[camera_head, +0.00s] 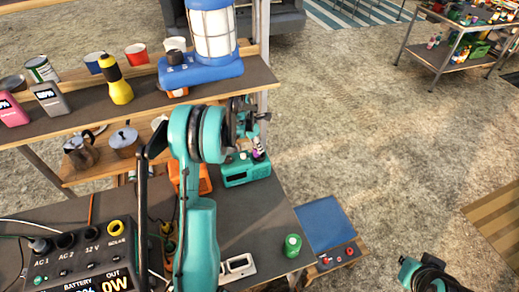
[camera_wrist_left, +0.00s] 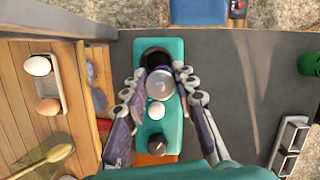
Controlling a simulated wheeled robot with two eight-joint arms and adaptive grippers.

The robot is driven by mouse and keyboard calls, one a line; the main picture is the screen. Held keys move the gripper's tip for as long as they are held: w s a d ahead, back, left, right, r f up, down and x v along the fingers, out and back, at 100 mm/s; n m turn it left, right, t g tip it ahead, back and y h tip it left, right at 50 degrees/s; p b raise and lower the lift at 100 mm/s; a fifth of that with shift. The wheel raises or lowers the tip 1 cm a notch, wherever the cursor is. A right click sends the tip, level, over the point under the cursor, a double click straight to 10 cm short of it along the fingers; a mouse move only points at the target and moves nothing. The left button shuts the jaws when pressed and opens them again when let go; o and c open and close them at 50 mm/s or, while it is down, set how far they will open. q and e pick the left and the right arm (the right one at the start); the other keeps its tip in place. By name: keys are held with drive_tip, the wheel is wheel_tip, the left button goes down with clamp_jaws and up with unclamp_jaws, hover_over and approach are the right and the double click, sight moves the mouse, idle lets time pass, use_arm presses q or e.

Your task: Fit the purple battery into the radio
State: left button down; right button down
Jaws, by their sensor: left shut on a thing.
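The teal radio (camera_head: 247,173) stands on the grey worktop below the shelf. In the left wrist view the radio (camera_wrist_left: 174,46) shows a dark round opening in its top and knobs nearer me. My left gripper (camera_head: 254,142) is directly above the radio, shut on the purple battery (camera_head: 259,154). In the left wrist view the battery's pale round end (camera_wrist_left: 160,84) sits between the fingers, beside the dark opening and overlapping its near edge. I cannot tell whether its lower end has entered the opening. My right gripper is not clearly seen.
A blue lantern (camera_head: 213,40) and a yellow torch (camera_head: 119,85) stand on the shelf close behind my left arm. A power station (camera_head: 80,262) is front left.

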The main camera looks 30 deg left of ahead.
sight(260, 157)
use_arm(q)
drive_tip(key=shift+w+d, duration=0.1)
drive_tip(key=shift+w, duration=0.45)
drive_tip(key=x, duration=0.1)
drive_tip(key=b+x, duration=0.1)
drive_tip(key=x, duration=0.1)
drive_tip(key=shift+f, duration=0.35)
drive_tip(key=shift+r, duration=0.1)
drive_tip(key=c, duration=1.2)
unclamp_jaws()
